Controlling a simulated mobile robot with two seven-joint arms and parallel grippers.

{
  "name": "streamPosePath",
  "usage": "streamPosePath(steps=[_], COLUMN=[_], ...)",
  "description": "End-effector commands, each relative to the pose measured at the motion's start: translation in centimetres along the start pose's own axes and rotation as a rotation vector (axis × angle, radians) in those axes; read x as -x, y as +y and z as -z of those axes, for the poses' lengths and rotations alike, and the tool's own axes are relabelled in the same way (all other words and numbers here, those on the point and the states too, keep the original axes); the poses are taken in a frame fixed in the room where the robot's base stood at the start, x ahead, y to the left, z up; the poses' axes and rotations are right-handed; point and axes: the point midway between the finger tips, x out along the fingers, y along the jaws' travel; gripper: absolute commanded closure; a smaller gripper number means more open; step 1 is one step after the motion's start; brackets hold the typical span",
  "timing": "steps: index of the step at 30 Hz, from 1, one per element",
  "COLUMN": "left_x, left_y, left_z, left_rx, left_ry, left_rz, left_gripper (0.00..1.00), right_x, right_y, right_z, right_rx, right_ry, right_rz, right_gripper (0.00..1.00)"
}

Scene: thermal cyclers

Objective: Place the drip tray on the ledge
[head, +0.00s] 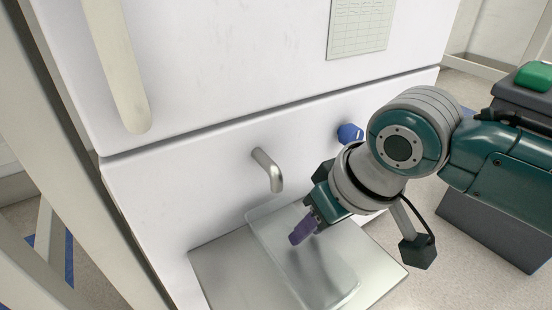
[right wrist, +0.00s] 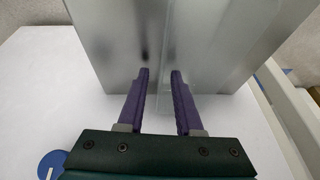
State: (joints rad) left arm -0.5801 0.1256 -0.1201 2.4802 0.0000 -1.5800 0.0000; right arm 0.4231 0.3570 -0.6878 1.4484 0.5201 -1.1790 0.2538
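The drip tray (head: 325,272) is a shallow translucent rectangle with rounded corners. In the head view it lies over the flat metal ledge (head: 225,268) at the foot of the white front; I cannot tell whether it rests fully flat. My right gripper (head: 302,231) is above the tray's back right part, its purple fingers pointing down at it. In the right wrist view the fingers (right wrist: 160,72) stand apart with a gap and nothing clearly clamped between them. A clear tray edge (right wrist: 166,75) runs behind the gap. My left gripper is not in view.
A grey spout (head: 268,170) sticks out above the tray. A blue knob (head: 349,133) sits close to my right wrist. A long pale handle (head: 120,70) is on the upper panel. A dark cart-like unit with a green top (head: 535,76) stands at the right.

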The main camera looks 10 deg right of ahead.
Motion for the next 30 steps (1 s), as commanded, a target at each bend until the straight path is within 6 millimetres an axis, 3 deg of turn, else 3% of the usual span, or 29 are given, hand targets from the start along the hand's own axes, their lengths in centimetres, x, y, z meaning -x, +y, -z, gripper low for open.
streamPosePath(steps=[5,19,24,30], left_x=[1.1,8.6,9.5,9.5], left_y=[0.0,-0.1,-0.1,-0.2], left_z=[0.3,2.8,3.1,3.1], left_rx=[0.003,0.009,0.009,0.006], left_ry=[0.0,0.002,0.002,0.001], left_rz=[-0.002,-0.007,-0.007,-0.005], left_gripper=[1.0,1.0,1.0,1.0], right_x=[1.4,10.8,12.2,12.4], right_y=[0.0,0.0,0.0,-0.7], right_z=[0.3,0.3,0.2,-0.3], right_rx=[0.0,0.0,0.0,0.006], right_ry=[0.0,-0.001,0.0,0.0], right_rz=[0.0,-0.001,0.0,0.011], right_gripper=[0.66,0.66,0.66,0.66])
